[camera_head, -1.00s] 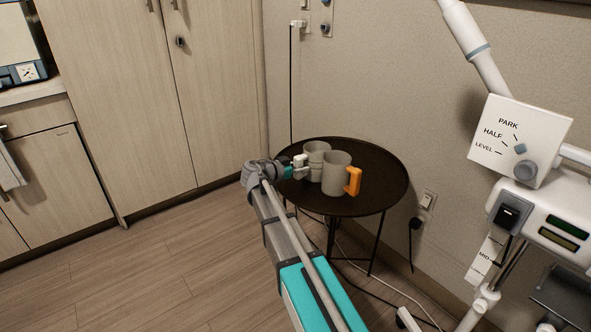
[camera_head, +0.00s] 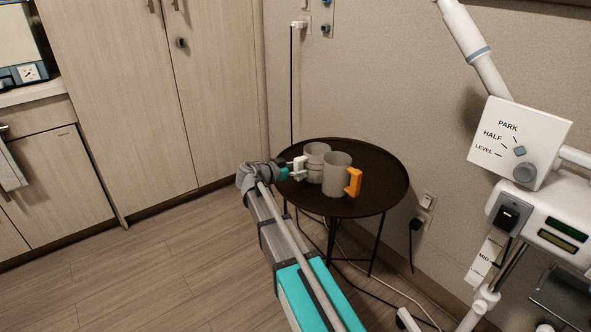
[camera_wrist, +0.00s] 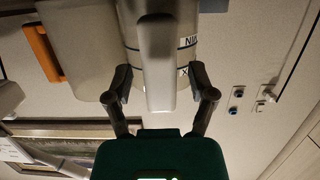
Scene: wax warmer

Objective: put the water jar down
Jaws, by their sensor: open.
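The water jar (camera_head: 313,172) is a grey jar standing upright on the dark round table, partly hidden behind a second jar with an orange handle. In the wrist view the water jar (camera_wrist: 188,28) shows dark bands and lettering, and its pale handle (camera_wrist: 158,62) points toward my gripper. My gripper (camera_wrist: 160,84) is open, with one finger on each side of the handle's end. In the head view my gripper (camera_head: 297,170) is at the left of the jar, just above the table. Whether a finger touches the handle I cannot tell.
The grey jar (camera_head: 336,174) with the orange handle (camera_head: 353,182) stands close at the right front. The round table (camera_head: 385,185) is bare on its right side. A wall is behind it, and a white device (camera_head: 520,145) stands at the right.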

